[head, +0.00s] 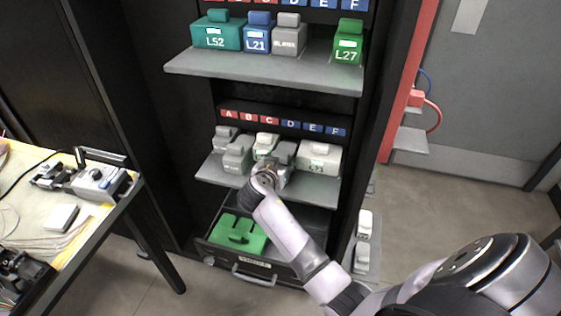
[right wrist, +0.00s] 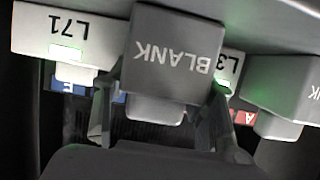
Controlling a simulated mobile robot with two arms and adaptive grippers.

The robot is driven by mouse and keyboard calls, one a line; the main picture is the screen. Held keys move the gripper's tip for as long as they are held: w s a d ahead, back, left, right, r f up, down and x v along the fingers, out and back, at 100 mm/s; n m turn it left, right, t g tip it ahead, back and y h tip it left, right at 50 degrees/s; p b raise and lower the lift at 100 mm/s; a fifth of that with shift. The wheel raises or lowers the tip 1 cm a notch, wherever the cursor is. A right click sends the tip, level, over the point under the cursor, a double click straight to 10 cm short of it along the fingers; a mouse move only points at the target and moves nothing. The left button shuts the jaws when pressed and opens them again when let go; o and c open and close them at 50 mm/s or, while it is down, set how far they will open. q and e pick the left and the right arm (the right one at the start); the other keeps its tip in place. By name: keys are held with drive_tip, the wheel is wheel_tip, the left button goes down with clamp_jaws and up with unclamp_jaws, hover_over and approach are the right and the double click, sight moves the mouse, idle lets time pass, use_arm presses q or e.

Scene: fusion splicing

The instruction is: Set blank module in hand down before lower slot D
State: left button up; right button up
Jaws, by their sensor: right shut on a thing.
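My right gripper (head: 270,178) is low at the front of the lower shelf. In the right wrist view, its two fingers (right wrist: 160,115) are closed on the sides of a grey blank module (right wrist: 172,55), lettered BLANK and upside down in that picture. In the head view the held blank module (head: 285,153) shows partly behind the gripper, below the blue D label (head: 291,124). It is between a pale module under C (head: 265,143) and a wide white module (head: 320,158) under E and F. I cannot tell whether it touches the shelf. My left gripper is out of view.
Grey modules (head: 238,154) stand at the left of the lower shelf (head: 212,172). In the wrist view, module L71 (right wrist: 40,35) and another grey module (right wrist: 285,90) flank the held one. An open drawer (head: 215,258) below holds a green piece (head: 238,233).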

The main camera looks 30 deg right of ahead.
drive_tip(key=shift+f, duration=0.2)
drive_tip(key=o, duration=1.3)
drive_tip(key=shift+r, duration=0.1)
drive_tip(key=shift+r, duration=0.2)
drive_tip(key=shift+s+a, duration=0.25)
drive_tip(key=shift+a, duration=0.1)
drive_tip(key=v, duration=1.1)
drive_tip(key=shift+s+r, duration=0.1)
